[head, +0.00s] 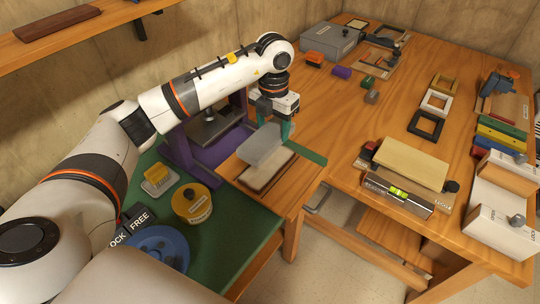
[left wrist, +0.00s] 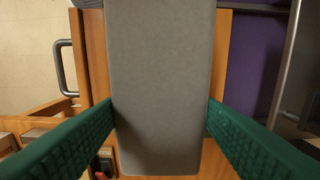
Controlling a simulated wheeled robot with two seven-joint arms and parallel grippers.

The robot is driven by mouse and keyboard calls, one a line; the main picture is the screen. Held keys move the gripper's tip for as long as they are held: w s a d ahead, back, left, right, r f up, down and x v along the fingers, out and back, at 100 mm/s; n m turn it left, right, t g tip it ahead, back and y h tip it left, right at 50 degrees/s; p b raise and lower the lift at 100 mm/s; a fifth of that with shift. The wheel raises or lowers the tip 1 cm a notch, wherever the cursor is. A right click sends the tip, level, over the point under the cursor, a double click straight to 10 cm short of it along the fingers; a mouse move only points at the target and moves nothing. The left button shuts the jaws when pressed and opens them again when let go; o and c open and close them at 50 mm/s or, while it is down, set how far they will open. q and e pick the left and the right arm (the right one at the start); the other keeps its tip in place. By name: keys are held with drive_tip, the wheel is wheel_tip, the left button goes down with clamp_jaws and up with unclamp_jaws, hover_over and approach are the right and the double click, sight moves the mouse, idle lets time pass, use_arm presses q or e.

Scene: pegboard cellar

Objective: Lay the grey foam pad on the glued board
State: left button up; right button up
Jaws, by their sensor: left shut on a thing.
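My left gripper (head: 275,124) has green fingers and is shut on the grey foam pad (head: 262,146), a flat rectangular slab. In the left wrist view the pad (left wrist: 160,90) fills the middle, with a green finger against each long side. In the head view the pad is over a board (head: 254,181) with a pale and dark brown top, lying on the wooden bench. The pad hides part of the board, and I cannot tell whether they touch. Glue cannot be made out. My right gripper is not in view.
A purple press-like frame (head: 181,146) stands just left of the board. A green mat (head: 240,222) in front carries a yellow round tin (head: 192,204), a blue reel (head: 158,247) and a yellow-and-white block (head: 159,179). Frames and tools stand on the right bench (head: 335,113).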

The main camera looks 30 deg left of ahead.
sight(273, 129)
use_arm(q)
wheel_tip(273, 129, down, 8)
drive_tip(key=shift+r+p, duration=0.15)
drive_tip(key=shift+p, duration=0.45)
drive_tip(key=shift+f, duration=0.3)
drive_tip(key=o, duration=1)
drive_tip(key=shift+c, duration=0.2)
drive_tip(key=shift+r, duration=0.15)
wheel_tip(273, 129, up, 12)
drive_tip(key=shift+r+b, duration=0.1)
drive_tip(key=shift+b, duration=1)
